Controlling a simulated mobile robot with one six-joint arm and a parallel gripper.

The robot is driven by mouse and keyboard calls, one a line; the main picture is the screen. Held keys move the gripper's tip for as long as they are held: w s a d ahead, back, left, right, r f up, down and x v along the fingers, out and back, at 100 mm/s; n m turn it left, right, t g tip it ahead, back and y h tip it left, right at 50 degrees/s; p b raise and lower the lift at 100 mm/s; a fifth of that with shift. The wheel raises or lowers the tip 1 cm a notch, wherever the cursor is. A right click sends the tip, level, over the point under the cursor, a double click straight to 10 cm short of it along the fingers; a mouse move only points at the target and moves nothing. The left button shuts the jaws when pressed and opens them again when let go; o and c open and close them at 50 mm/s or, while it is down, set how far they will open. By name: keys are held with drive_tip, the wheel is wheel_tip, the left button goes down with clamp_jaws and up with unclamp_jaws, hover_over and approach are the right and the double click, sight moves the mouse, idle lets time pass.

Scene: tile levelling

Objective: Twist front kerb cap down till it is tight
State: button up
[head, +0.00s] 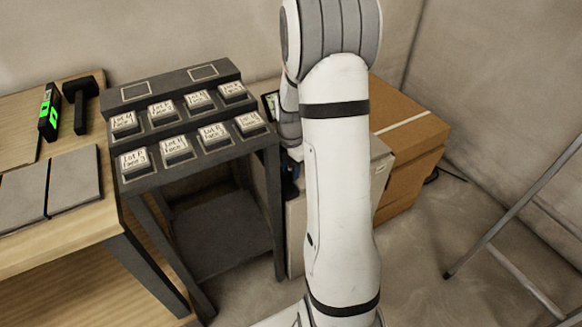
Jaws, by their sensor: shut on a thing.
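The front kerb cap cannot be made out in the head view. My white arm stands upright across the middle of the picture and blocks what lies behind it. My gripper's fingers are hidden behind the arm, so I cannot see what they touch. A small dark shape (290,182) shows at the arm's left edge, too covered to identify.
A dark stepped rack (205,152) holds several labelled blocks. At left, a wooden bench (75,235) carries grey tiles (74,179), a mallet (82,98) and a green-lit level (48,112). Cardboard boxes (412,155) stand behind my arm. A metal ladder-like frame (515,212) stands right.

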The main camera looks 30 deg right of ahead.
drive_tip(key=m+p, duration=0.1)
drive_tip(key=m, duration=0.2)
drive_tip(key=shift+r+m, duration=0.1)
drive_tip(key=shift+m, duration=0.3)
drive_tip(key=m+p, duration=0.1)
drive_tip(key=m, duration=0.2)
drive_tip(key=shift+m, duration=0.3)
drive_tip(key=m+p, duration=0.1)
drive_tip(key=m, duration=0.2)
drive_tip(key=shift+m, duration=0.3)
drive_tip(key=m+p, duration=0.1)
drive_tip(key=m, duration=0.2)
drive_tip(key=shift+m, duration=0.3)
drive_tip(key=m+p, duration=0.1)
drive_tip(key=m, duration=1)
drive_tip(key=shift+m+p, duration=0.3)
drive_tip(key=shift+m, duration=0.1)
